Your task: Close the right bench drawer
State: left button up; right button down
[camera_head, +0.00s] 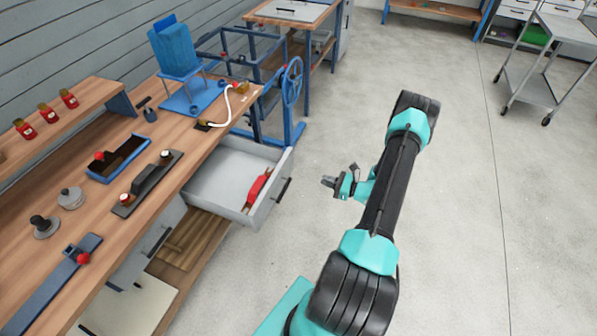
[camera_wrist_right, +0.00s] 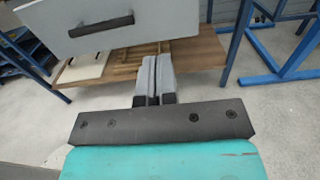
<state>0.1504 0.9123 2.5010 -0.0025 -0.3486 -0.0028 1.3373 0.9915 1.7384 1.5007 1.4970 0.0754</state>
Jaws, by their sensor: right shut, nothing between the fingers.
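The right bench drawer (camera_head: 240,183) is pulled out from under the wooden bench in the head view. It is pale grey with a dark bar handle (camera_head: 283,190) on its front, and a red item (camera_head: 258,188) lies inside. Its front and handle also show at the upper left of the right wrist view (camera_wrist_right: 110,25). My right gripper (camera_head: 326,181) is to the right of the drawer front, apart from it, with floor between them. In the right wrist view its fingers (camera_wrist_right: 154,80) are together and empty. My left gripper is not seen.
A blue frame with a handwheel (camera_head: 291,82) stands beyond the drawer. A grey cart (camera_head: 540,75) is far right. The floor (camera_head: 465,200) right of my arm is clear.

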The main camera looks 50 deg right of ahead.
aim_at(287, 168)
jog(key=x, duration=1.4)
